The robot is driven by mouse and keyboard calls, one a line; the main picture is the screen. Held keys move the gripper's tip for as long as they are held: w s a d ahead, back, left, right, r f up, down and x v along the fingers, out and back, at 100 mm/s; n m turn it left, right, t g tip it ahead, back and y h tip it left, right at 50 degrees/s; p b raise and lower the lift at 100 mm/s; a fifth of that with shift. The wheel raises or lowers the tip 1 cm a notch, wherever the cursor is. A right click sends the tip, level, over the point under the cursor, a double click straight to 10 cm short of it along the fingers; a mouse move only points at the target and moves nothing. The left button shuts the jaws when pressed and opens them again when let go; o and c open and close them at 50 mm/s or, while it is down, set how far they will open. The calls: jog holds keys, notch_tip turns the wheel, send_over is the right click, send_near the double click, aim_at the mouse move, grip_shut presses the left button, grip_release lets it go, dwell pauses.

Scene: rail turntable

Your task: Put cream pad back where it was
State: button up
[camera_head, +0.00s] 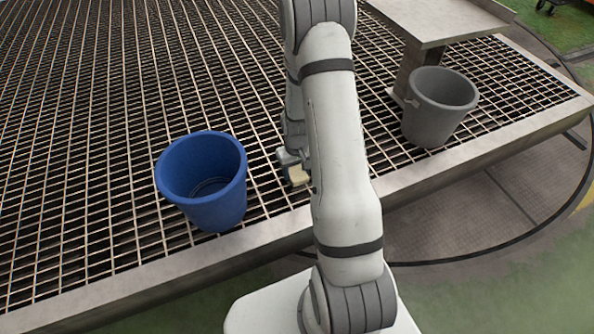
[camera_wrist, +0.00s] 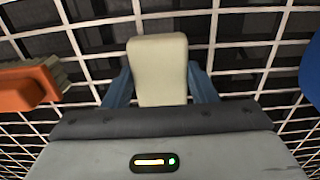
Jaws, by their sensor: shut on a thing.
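The cream pad (camera_wrist: 158,68) is between the two blue fingers of my gripper (camera_wrist: 160,92) in the wrist view, with the grating behind it. In the head view my gripper (camera_head: 294,175) shows just left of my arm, and part of the cream pad (camera_head: 298,175) shows at its tip. My gripper is shut on the pad. In the head view my arm hides part of the gripper and the area to its right. I cannot tell whether the pad touches the grating.
A blue bucket (camera_head: 203,216) stands on the grating (camera_head: 95,120) left of my gripper. A grey bucket (camera_head: 432,123) stands at the right, beside a metal stand (camera_head: 440,22). An orange object (camera_wrist: 27,87) lies at the left in the wrist view. Grating at the left is clear.

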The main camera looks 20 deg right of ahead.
jog(key=o, duration=0.9)
jog(key=shift+f, duration=0.1)
notch_tip(320, 180, up, 12)
jog(key=p, duration=0.5)
notch_tip(320, 180, up, 14)
send_over(296, 172)
jog(key=s+a, duration=0.6)
jog(key=s, duration=0.1)
jog(key=shift+t, duration=0.6)
jog(key=s+a+r, duration=0.1)
jog(key=s+r, duration=0.1)
jog(key=s, duration=0.2)
jog(key=s+a+r, duration=0.1)
jog(key=s+r, duration=0.2)
jog(key=s, duration=0.1)
jog(key=s+a+r, duration=0.1)
jog(key=s+r, duration=0.2)
jog(key=s, duration=0.1)
jog(key=shift+a, duration=0.4)
